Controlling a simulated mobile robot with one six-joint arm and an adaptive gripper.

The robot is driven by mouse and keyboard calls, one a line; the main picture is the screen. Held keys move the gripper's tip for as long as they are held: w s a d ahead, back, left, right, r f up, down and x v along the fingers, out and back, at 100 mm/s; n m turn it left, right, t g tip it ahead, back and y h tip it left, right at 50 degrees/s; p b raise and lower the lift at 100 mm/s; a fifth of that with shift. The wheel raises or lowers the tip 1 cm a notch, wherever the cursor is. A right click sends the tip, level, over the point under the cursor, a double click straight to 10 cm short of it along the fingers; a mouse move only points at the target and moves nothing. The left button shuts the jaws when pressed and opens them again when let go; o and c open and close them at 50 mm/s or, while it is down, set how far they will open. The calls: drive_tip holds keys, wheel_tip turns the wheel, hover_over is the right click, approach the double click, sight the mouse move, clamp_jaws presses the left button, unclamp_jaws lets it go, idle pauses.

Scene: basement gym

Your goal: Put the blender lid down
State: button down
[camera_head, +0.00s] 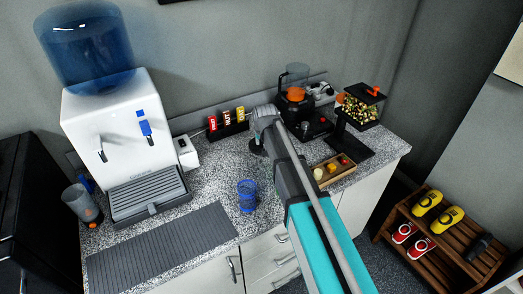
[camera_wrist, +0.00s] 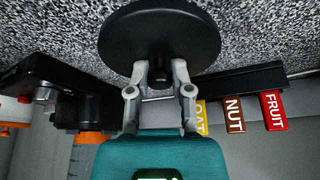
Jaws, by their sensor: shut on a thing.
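The blender lid is a round black disc (camera_wrist: 160,38) with a short knob, seen large in the wrist view. My gripper (camera_wrist: 160,72) is shut on its knob. In the head view my gripper (camera_head: 260,136) is over the counter, between the bar rack and the blender, with the lid (camera_head: 257,151) below it, partly hidden by my arm. The speckled counter (camera_head: 215,190) is right under the lid; I cannot tell whether they touch. The black blender (camera_head: 294,102), with a clear jar and orange contents, stands to the right at the back.
A rack of FRUIT, NUT and OAT bars (camera_head: 228,122) stands close behind the lid. A blue glass (camera_head: 247,195) is at the front. A wooden tray (camera_head: 345,172) and a snack dispenser (camera_head: 358,108) are to the right, a water cooler (camera_head: 120,130) to the left. Bare counter lies left of the glass.

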sight(261, 145)
drive_tip(key=shift+f, duration=0.1)
drive_tip(key=shift+w+a+f+b, duration=0.35)
drive_tip(key=shift+f+b, duration=0.15)
drive_tip(key=shift+b, duration=0.15)
drive_tip(key=shift+f+b, duration=1.4)
drive_tip(key=shift+f, duration=0.15)
drive_tip(key=c, duration=0.5)
unclamp_jaws()
drive_tip(key=shift+r, duration=0.2)
drive_tip(key=p+v, duration=1.1)
drive_tip(key=v, duration=0.1)
drive_tip(key=shift+s, duration=0.1)
